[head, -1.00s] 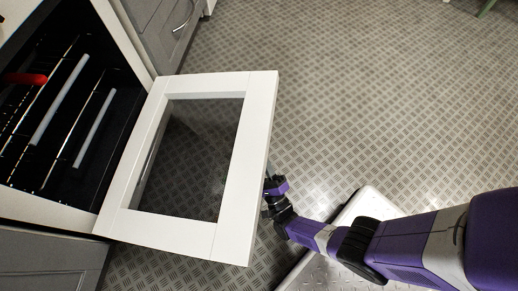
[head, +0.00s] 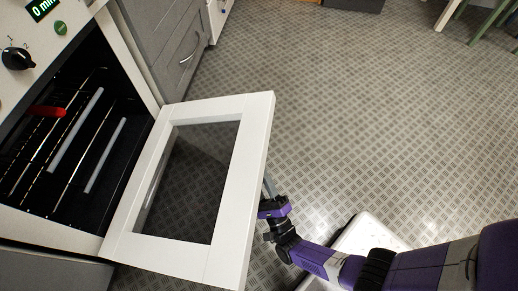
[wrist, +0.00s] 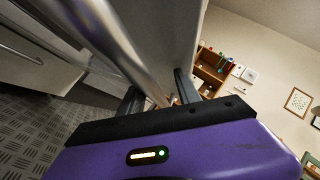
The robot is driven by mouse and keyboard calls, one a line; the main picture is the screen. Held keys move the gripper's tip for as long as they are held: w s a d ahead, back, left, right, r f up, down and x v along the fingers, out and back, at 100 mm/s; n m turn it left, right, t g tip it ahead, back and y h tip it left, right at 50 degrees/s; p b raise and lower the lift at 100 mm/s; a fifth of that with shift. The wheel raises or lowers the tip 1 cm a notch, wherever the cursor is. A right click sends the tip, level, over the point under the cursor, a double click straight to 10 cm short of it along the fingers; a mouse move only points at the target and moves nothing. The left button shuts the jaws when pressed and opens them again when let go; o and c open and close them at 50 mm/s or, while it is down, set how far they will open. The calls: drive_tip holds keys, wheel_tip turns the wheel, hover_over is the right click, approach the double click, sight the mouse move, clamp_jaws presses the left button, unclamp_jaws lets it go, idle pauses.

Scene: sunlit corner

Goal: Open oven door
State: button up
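The oven door (head: 258,170) is a white frame with a dark glass pane, swung well open from the oven (head: 75,130). Its outer face is toward my gripper (head: 270,192), which is beside the door's outer side in the head view. In the wrist view a metal handle bar (wrist: 115,40) runs from the top left down toward my gripper (wrist: 158,90). The two fingers stand apart, with the bar passing between them. Whether they touch the bar is unclear. The door's white face (wrist: 180,30) is just beyond.
A black knob (head: 18,58) and a lit display are on the oven panel. Wire racks and a red item (head: 47,111) are inside. Grey cabinets (head: 178,50) flank the oven.

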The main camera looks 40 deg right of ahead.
sight(257, 186)
drive_tip(key=o, duration=0.6)
drive_tip(key=shift+h, duration=0.3)
drive_tip(key=r+p, duration=0.2)
drive_tip(key=r, duration=0.2)
drive_tip(key=r+p, duration=0.2)
drive_tip(key=r, duration=0.2)
drive_tip(key=r+p, duration=0.2)
drive_tip(key=r, duration=0.2)
drive_tip(key=shift+s+d+r, duration=0.15)
drive_tip(key=shift+d+r, duration=0.05)
drive_tip(key=shift+d, duration=0.1)
drive_tip(key=shift+d+r+p, duration=0.1)
drive_tip(key=shift+r+p, duration=0.55)
drive_tip(key=shift+r, duration=0.1)
drive_tip(key=shift+w+a+f, duration=0.2)
drive_tip(key=shift+w+a, duration=0.2)
drive_tip(key=shift+w, duration=0.05)
drive_tip(key=shift+a+f, duration=0.1)
drive_tip(key=shift+f, duration=0.1)
drive_tip(key=shift+y, duration=0.5)
drive_tip(key=shift+s+a+f+b, duration=0.65)
drive_tip(key=shift+s+f+b, duration=0.25)
drive_tip(key=shift+b, duration=0.1)
drive_tip(key=shift+s+a+f+b, duration=0.6)
drive_tip(key=shift+s+f+b, duration=0.25)
drive_tip(key=shift+f+b, duration=0.1)
drive_tip(key=c, duration=0.6)
drive_tip(key=shift+s+a+f+b, duration=0.8)
drive_tip(key=shift+s+f+b, duration=0.2)
drive_tip(key=shift+b, duration=0.1)
